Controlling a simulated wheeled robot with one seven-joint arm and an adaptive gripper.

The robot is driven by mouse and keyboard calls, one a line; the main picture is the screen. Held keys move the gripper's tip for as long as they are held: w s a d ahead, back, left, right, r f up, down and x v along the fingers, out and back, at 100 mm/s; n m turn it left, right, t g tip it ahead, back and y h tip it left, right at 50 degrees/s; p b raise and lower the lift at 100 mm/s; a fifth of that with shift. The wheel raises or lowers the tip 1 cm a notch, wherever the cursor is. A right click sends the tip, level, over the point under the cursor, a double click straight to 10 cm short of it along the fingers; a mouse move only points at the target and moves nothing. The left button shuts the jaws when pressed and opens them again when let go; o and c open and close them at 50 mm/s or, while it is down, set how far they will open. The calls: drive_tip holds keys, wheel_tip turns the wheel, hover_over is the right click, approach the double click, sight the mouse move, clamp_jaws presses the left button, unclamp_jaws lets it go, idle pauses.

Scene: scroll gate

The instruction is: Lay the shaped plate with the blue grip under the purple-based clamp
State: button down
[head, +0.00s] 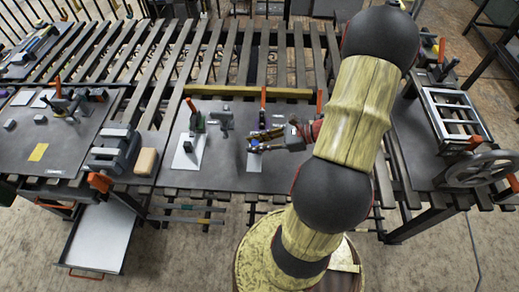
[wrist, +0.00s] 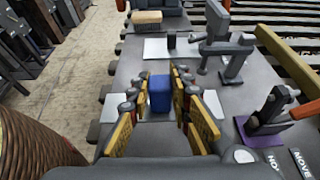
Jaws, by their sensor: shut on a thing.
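My gripper (head: 268,140) is shut on the blue grip (wrist: 160,95), which stands between its yellow fingers in the wrist view. The shaped plate (head: 254,162) shows as a pale piece below the fingers in the head view.
A grey clamp (wrist: 226,45) stands farther off in the wrist view. A white plate (head: 187,153) lies left of my gripper, by a green-based clamp (head: 197,124). A yellow bar (head: 245,91) runs along the back. A wheel (head: 478,170) stands at the right. The table's front middle is clear.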

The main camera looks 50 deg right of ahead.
drive_tip(key=d+f, duration=0.1)
drive_tip(key=f, duration=0.1)
drive_tip(key=w+d+f+b, duration=0.1)
drive_tip(key=d+f, duration=0.1)
drive_tip(key=shift+d+f, duration=0.15)
drive_tip(key=shift+f, duration=0.05)
drive_tip(key=shift+w+d+f+b, duration=0.15)
drive_tip(key=shift+f+b, duration=0.4)
drive_tip(key=shift+f, duration=1.15)
drive_tip(key=shift+f, duration=0.15)
drive_tip(key=c, duration=1.6)
unclamp_jaws()
drive_tip(key=shift+c, duration=0.2)
